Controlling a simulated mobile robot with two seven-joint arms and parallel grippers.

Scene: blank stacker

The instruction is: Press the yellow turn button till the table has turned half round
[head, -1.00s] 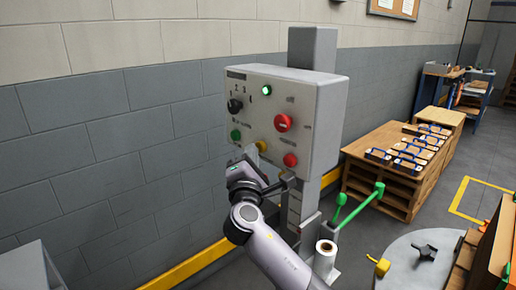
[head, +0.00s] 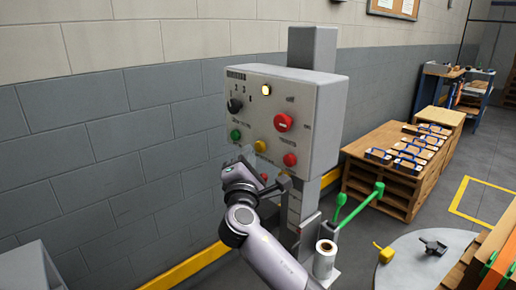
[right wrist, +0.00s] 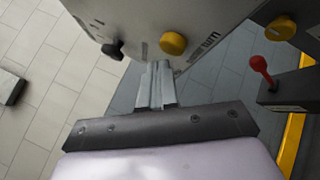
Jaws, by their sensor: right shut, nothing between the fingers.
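The yellow turn button (head: 260,146) is on the front of a grey control box (head: 318,100), between a green button (head: 235,134) and a red button (head: 290,159). My left gripper is not in view.
A red mushroom button (head: 284,123) and a black knob (head: 234,105) share the box face. The wall is close at left.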

